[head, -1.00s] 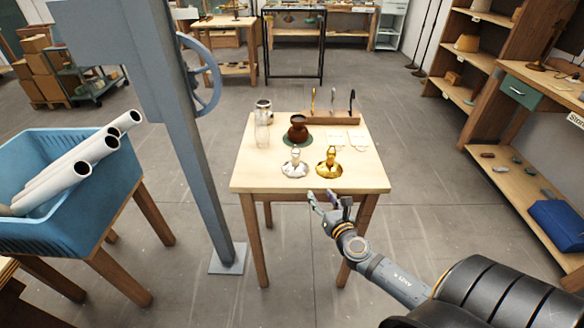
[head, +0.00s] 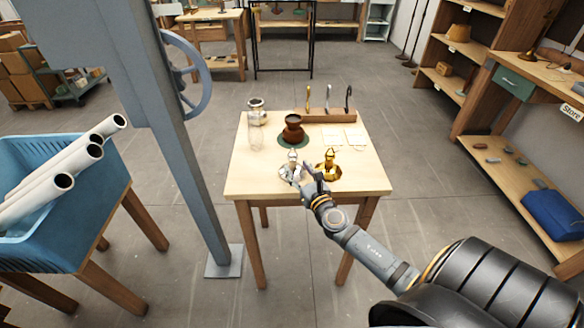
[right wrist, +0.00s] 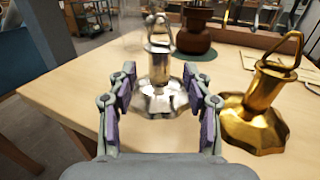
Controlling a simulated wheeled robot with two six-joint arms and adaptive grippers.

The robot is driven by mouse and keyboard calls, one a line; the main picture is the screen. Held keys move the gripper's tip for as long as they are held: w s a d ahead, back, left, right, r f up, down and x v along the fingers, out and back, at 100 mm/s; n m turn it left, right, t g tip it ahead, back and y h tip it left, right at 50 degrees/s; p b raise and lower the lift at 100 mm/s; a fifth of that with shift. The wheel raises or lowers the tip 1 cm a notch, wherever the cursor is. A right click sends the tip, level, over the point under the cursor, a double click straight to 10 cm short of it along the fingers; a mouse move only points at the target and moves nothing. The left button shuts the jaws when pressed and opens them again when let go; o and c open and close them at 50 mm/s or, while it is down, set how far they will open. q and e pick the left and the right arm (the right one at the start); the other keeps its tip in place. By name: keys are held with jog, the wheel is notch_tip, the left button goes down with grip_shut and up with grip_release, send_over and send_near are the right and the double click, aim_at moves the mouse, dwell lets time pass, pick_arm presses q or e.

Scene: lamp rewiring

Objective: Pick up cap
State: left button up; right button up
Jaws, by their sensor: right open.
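Two metal caps with flared bases and a loop on top stand upright near the front edge of the wooden table (head: 250,182). The silver cap (head: 291,172) is on the left and the gold cap (head: 329,168) on the right. My right gripper (head: 310,176) is over the table's front edge, close to the silver cap. In the right wrist view, my right gripper (right wrist: 160,92) is open and empty, with the silver cap (right wrist: 160,65) straight ahead between the fingers' lines. The gold cap (right wrist: 256,112) is just right of the right finger. My left gripper is not in view.
Behind the caps are a brown pot (head: 293,131) on a green mat, a glass jar (head: 256,112), a wooden rack (head: 330,117) with hooks, and pale cards (head: 356,138). A grey post (head: 188,150) stands left of the table.

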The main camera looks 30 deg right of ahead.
aim_at(294, 163)
jog(key=shift+w+d+r+p, duration=0.15)
jog(key=shift+w+r+p, duration=0.45)
jog(key=shift+w, duration=0.4)
jog(key=shift+w+d+f, duration=0.1)
jog(key=shift+w, duration=0.55)
jog(key=shift+w+d+f, duration=0.1)
jog(key=shift+w, duration=0.5)
jog(key=shift+w+f, duration=0.15)
jog(key=shift+w, duration=0.1)
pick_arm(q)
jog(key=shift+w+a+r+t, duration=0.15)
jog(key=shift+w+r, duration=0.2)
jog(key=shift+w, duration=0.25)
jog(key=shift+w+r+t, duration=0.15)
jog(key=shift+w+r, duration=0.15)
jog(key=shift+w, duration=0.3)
pick_arm(e)
jog(key=shift+s, duration=0.1)
jog(key=shift+s, duration=0.1)
jog(key=c, duration=0.5)
grip_shut()
pick_arm(q)
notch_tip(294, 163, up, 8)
jog(key=p, duration=0.8)
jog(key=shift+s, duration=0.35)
pick_arm(e)
notch_tip(294, 163, up, 10)
jog(key=shift+r, duration=0.15)
